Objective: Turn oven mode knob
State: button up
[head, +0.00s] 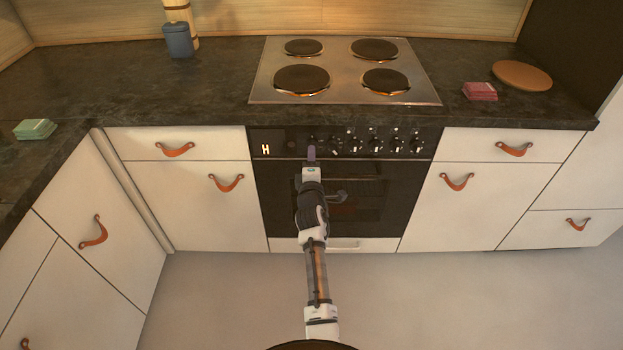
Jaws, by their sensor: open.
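The black oven (270,195) sits in the counter front under the hob. Its control panel (342,141) carries a row of several knobs, with a lit "H" display at the left. Which knob sets the oven mode is not readable; a dark knob (335,143) sits left of the knobs with white markings. My arm reaches forward from the bottom middle. My gripper (311,153) is open at the lower edge of the panel, in front of its left-middle part. The fingertips cover part of the panel there, and I cannot tell whether they touch a knob.
The oven door handle (338,196) sticks out beside my wrist. White drawers with leather pulls flank the oven (175,149). The floor (440,300) in front is clear.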

jog(key=s+p, duration=0.1)
jog(key=s, duration=0.8)
jog(key=shift+s, duration=0.25)
